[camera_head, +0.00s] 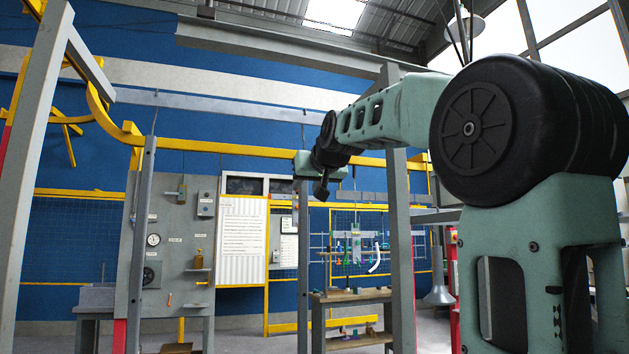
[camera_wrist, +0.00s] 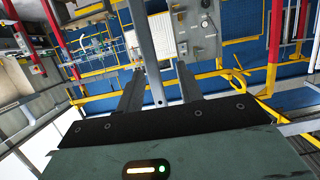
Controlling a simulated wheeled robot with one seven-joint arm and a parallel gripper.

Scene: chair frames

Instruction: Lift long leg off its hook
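A long grey leg (camera_head: 303,265) hangs upright near the middle of the head view, with a thin wire or hook line above it. In the wrist view the leg (camera_wrist: 146,45) runs down from the top edge to an end with a hole. My gripper (camera_head: 321,190) is beside the leg's upper part in the head view. In the wrist view my gripper (camera_wrist: 160,72) is open, with one finger on each side of the leg and gaps showing. The hook itself is too small or hidden to make out.
Another grey bar (camera_head: 138,250) hangs at the left. A grey panel with gauges (camera_head: 178,255) stands behind, between the bars. A thick grey post (camera_head: 398,240) is right of the leg. A bench (camera_head: 350,297) stands behind. A yellow rail (camera_head: 230,149) crosses behind.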

